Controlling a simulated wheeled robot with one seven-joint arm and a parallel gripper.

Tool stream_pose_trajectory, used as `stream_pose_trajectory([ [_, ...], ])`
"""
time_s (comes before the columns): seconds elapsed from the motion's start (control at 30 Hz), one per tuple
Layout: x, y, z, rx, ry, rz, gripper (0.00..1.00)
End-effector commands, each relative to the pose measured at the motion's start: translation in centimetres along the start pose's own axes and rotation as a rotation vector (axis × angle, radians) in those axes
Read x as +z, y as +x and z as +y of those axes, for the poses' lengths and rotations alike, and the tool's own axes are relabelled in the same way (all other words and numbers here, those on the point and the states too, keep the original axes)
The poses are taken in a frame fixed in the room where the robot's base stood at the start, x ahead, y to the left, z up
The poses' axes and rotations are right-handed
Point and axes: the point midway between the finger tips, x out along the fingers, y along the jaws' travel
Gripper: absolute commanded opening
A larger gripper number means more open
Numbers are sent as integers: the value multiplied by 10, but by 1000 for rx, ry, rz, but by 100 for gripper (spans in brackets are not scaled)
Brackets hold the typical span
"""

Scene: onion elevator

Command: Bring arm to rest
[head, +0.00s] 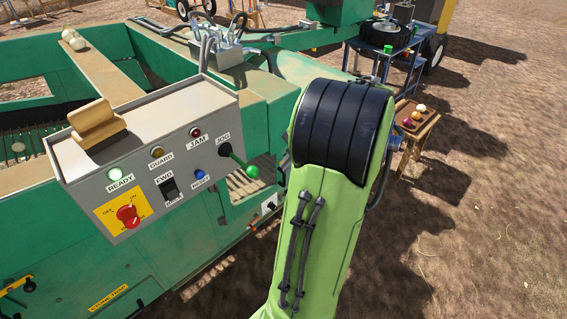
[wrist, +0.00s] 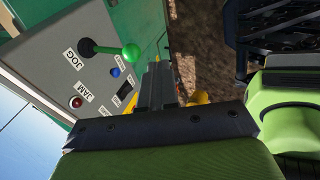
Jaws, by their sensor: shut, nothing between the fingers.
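My green arm with black ribbed joint covers fills the middle of the head view and hides my gripper there. In the wrist view my gripper (wrist: 157,82) shows as dark fingers, shut and empty. The grey control box (head: 150,160) is left of my arm. Its JOG lever has a green knob (head: 253,172), which also shows in the wrist view (wrist: 131,51), left of and above the fingers, apart from them in the picture. The READY lamp (head: 115,174) glows pale green. The red rotary switch (head: 128,215) sits on a yellow plate.
The green machine (head: 60,255) fills the left side. A blue cart (head: 391,45) stands at the back, near a small wooden stand (head: 412,131) holding onions. Bare dirt ground (head: 490,210) is open on the right.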

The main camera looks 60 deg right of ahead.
Motion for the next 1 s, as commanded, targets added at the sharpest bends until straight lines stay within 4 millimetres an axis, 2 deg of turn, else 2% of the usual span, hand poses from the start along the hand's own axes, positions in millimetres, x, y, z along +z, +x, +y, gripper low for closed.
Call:
stream_pose_trajectory([
  [0.5,0,1,0,0,0,-1,0],
  [0.6,-10,-2,7,-5,20,-3,0],
  [0.67,-31,-6,21,-16,66,-6,0],
  [0.77,-95,-20,48,-41,224,-25,0],
  [0.8,-125,-27,55,-48,306,-37,0],
  [0.87,-168,-38,59,-52,437,-56,0],
  [0.9,-196,-46,57,-51,528,-68,0],
  [1.0,-257,-70,40,-27,764,-91,0],
])
